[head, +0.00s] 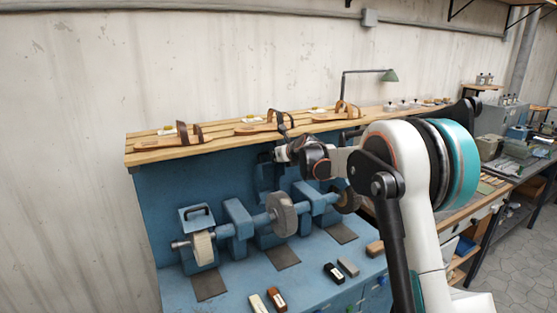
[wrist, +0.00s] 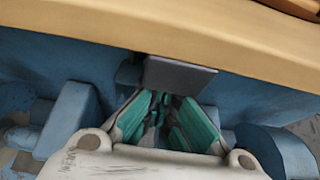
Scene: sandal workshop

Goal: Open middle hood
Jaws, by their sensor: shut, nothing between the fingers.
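The blue grinding machine stands on the blue bench, with wheels along one shaft. The middle wheel (head: 281,215) is uncovered at the front. A blue piece (head: 266,178), apparently the middle hood, stands upright behind it against the back panel. My gripper (head: 283,153) is above and behind the middle wheel, beside the top of that piece; its fingertips are hard to make out there. In the wrist view my gripper (wrist: 157,112) is shut and empty, its teal fingers pointing at a dark grey plate (wrist: 180,75). I cannot tell whether they touch.
The left hood (head: 196,215), with a black handle, sits over the left wheel (head: 202,248). The right wheel (head: 347,201) is partly hidden by my arm. A wooden shelf (head: 220,135) with sandals runs close above my gripper. Small blocks (head: 334,272) lie on the bench front.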

